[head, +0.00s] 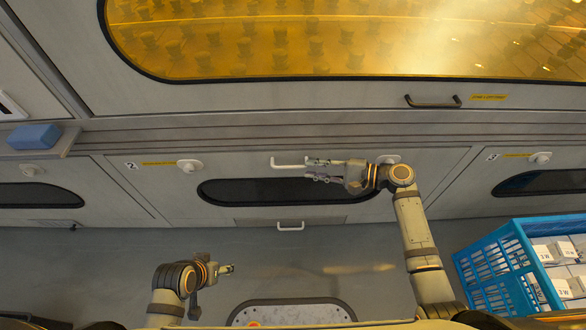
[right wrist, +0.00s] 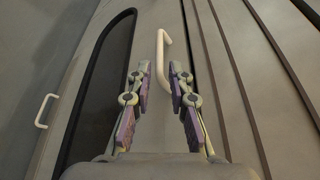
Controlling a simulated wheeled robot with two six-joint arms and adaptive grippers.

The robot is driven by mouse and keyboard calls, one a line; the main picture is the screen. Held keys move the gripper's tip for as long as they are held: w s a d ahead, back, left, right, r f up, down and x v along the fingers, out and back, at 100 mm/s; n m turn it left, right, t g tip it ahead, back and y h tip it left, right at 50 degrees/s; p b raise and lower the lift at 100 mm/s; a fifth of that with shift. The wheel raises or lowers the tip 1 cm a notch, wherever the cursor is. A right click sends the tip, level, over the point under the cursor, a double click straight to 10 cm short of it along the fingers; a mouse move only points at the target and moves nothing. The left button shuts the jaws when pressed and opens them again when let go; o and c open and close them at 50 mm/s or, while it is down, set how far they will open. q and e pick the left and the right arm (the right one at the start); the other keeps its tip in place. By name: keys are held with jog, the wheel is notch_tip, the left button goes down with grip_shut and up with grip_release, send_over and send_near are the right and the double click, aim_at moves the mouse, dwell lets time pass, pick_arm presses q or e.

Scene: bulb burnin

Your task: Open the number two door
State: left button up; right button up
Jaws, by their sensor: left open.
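The number two door (head: 165,185) is a grey panel with a "2" label (head: 131,165) and a dark oval window (head: 240,190). A white bar handle (head: 288,165) sits above that window, and a lower white handle (head: 290,228) is below it. My right gripper (head: 309,169) is at the upper handle, pointing left, with its fingers apart. In the right wrist view the handle (right wrist: 161,50) is ahead of and partly between the open fingertips (right wrist: 161,72); I cannot tell whether they touch it. My left gripper (head: 230,268) is open and empty, low and away from the door.
Round white knobs flank the door, one at left (head: 190,166). The number three door (head: 545,185) is to the right. A blue crate (head: 505,270) with white boxes stands at lower right. A blue block (head: 34,136) lies on a ledge at left. A yellow-lit window (head: 300,40) is above.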

aim_at(298, 167)
jog(key=b+x, duration=0.1)
jog(key=x, duration=0.5)
jog(key=shift+w+a+f, duration=0.15)
jog(key=shift+a, duration=0.1)
grip_shut()
